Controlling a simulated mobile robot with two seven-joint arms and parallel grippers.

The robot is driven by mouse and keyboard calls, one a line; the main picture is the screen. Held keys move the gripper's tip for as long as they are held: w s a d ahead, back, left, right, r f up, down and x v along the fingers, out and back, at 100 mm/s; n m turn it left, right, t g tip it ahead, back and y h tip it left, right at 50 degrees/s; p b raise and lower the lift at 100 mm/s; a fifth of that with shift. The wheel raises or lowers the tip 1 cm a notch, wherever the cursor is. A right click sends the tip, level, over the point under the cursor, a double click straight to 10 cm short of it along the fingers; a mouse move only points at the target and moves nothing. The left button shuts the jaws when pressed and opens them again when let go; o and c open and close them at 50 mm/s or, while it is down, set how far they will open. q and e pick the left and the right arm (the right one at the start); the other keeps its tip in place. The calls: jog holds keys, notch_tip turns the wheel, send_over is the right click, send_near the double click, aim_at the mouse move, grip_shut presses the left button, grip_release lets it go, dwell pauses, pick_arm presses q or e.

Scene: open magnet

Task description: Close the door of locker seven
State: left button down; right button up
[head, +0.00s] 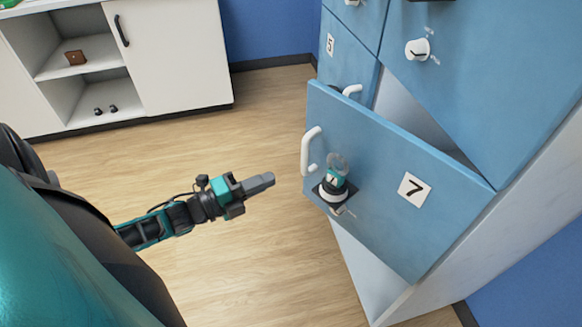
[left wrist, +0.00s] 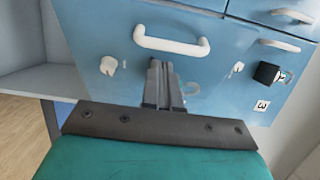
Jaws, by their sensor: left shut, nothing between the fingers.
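The blue door of locker seven (head: 385,215), with a white label reading 7 (head: 414,189), stands open, swung out from the locker on its right-hand side. A white handle (head: 308,150) is near its free left edge. A teal, white and black device with a ring on top (head: 334,183) sits on the door below the handle. My left gripper (head: 270,180) is shut and empty, left of the door and apart from it in the head view. In the left wrist view its fingers (left wrist: 164,84) point towards blue panels with a white handle (left wrist: 170,42). My right gripper is not in view.
Other blue locker doors, one labelled 5 (head: 330,44), stand above and behind. An upper door has a white knob (head: 417,48). A white cabinet (head: 175,55) with open shelves stands at the back left. The wooden floor (head: 240,265) between is clear.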

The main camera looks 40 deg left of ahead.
pick_arm(q)
jog(key=x, duration=0.7)
jog(key=shift+w, duration=0.25)
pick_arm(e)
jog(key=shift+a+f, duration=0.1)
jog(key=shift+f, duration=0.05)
pick_arm(q)
jog(key=shift+d, duration=0.1)
jog(key=shift+w, duration=0.1)
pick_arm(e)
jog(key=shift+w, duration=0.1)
